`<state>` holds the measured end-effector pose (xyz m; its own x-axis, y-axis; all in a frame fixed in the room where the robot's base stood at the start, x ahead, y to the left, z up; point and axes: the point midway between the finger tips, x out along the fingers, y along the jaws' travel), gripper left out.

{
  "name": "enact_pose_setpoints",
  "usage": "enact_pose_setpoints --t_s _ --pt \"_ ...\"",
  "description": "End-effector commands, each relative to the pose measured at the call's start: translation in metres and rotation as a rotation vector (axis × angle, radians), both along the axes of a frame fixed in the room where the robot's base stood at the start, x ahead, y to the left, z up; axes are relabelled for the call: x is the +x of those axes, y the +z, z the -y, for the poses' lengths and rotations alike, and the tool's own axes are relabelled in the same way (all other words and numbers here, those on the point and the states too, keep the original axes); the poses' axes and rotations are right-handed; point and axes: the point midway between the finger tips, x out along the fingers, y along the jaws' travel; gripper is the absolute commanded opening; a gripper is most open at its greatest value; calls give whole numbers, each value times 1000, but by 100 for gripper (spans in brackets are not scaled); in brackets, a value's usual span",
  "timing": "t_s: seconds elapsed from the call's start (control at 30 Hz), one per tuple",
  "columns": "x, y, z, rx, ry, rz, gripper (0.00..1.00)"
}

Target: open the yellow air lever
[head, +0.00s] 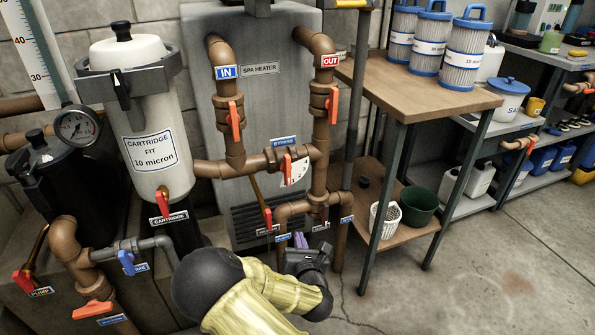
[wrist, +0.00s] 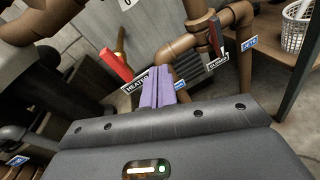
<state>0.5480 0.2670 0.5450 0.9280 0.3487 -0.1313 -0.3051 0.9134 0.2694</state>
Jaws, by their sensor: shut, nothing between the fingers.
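I cannot make out a yellow air lever in either view. My gripper (head: 300,240) is low in front of the brown pipes in the head view, with its purple fingers shut and empty. In the wrist view the fingers (wrist: 159,92) lie together, just right of the HEATER label (wrist: 134,80). A red lever (wrist: 115,66) is up and left of them, apart from them. A darker red lever (wrist: 215,36) is up and right, beside a blue label (wrist: 250,44). My arm and gripper hide part of the lower pipes and their labels.
Brown pipes (head: 235,150) with several red levers stand before the grey spa heater (head: 262,95). The white cartridge filter (head: 140,130) and a pressure gauge (head: 77,126) are at left. A wooden table (head: 420,90) stands at right. Floor (head: 490,270) at lower right is clear.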

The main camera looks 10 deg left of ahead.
Motion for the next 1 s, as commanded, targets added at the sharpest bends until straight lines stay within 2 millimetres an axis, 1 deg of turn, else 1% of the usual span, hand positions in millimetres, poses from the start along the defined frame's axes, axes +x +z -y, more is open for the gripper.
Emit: enact_pose_setpoints --t_s 0.03,0.07,0.1,0.17,0.2,0.3,0.37,0.4,0.5,0.57,0.7,0.87,0.9,1.0 --pt "8 5 23 99 -89 -83 0" --pt "11 5 36 166 -146 -141 0" --pt "13 4 54 260 -224 -218 0" --pt "14 3 79 408 -343 -330 0" --pt "12 3 94 509 -423 -397 0" --pt "3 6 128 757 -618 -547 0" --pt "-5 10 145 904 -734 -625 0" --pt "-12 13 155 1000 -811 -672 0" --pt "-31 25 178 1233 -1001 -769 0" --pt "-44 35 190 1368 -1115 -814 0" --pt "-79 61 215 1658 -1381 -880 0" --pt "-127 96 239 1945 -1693 -868 0" --pt "-140 104 245 2006 -1769 -848 0" --pt "-169 122 257 2130 -1943 -776 0"
